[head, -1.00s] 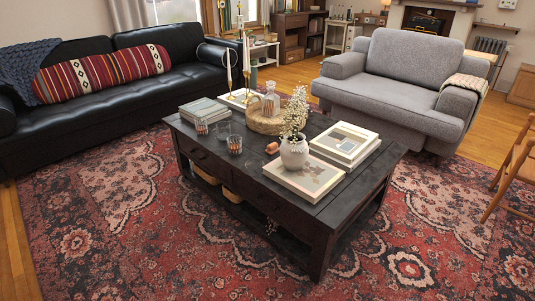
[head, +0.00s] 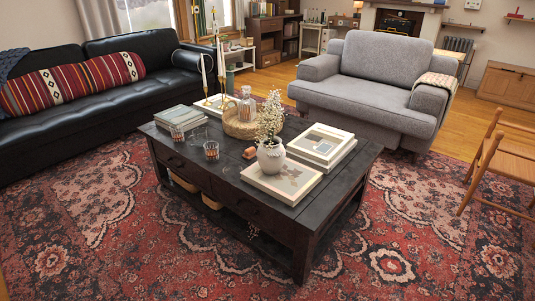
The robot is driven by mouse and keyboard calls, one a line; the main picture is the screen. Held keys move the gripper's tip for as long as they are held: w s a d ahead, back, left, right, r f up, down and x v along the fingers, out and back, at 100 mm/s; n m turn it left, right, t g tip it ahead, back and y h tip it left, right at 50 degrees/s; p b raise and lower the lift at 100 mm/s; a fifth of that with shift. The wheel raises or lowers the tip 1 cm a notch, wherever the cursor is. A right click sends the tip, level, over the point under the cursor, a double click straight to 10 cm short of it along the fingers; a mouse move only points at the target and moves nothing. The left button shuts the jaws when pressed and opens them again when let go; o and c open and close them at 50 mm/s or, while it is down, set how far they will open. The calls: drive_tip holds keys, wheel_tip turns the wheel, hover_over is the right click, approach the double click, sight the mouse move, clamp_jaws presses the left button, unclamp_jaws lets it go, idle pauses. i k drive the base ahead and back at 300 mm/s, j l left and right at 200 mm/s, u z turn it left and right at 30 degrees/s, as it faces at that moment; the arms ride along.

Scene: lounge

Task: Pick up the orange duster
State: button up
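No orange duster can be made out for certain. A small dark reddish-brown item (head: 249,153) lies on the black coffee table (head: 228,172), left of the white vase (head: 271,156). It is too small to tell what it is. My gripper is not in view.
The table also holds books, glasses, candlesticks, a bottle in a basket (head: 240,124) and flat boxes (head: 283,180). A black sofa (head: 110,108) stands left, a grey armchair (head: 355,88) behind, a wooden chair (head: 492,165) right. The patterned rug (head: 150,255) in front is clear.

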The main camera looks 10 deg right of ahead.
sight(250, 153)
drive_tip(key=i+j+z, duration=0.15)
drive_tip(key=z, duration=0.2)
drive_tip(key=i+j+z, duration=0.15)
drive_tip(key=z, duration=0.2)
drive_tip(key=i+j+z, duration=0.15)
drive_tip(key=z, duration=0.2)
drive_tip(key=i+j+z, duration=0.15)
drive_tip(key=j, duration=0.25)
drive_tip(key=i+j+z, duration=0.15)
drive_tip(key=j, duration=0.2)
drive_tip(key=j+z, duration=0.15)
drive_tip(key=j, duration=0.25)
drive_tip(key=i+j, duration=0.1)
drive_tip(key=j, duration=0.35)
drive_tip(key=i+j, duration=0.15)
drive_tip(key=j, duration=0.35)
drive_tip(key=i+j+z, duration=0.1)
drive_tip(key=j, duration=0.35)
drive_tip(key=i+j, duration=0.1)
drive_tip(key=j, duration=0.4)
drive_tip(key=i+j+z, duration=0.1)
drive_tip(key=j, duration=0.4)
drive_tip(key=i+j, duration=0.25)
drive_tip(key=j, duration=0.15)
drive_tip(key=i+j, duration=0.35)
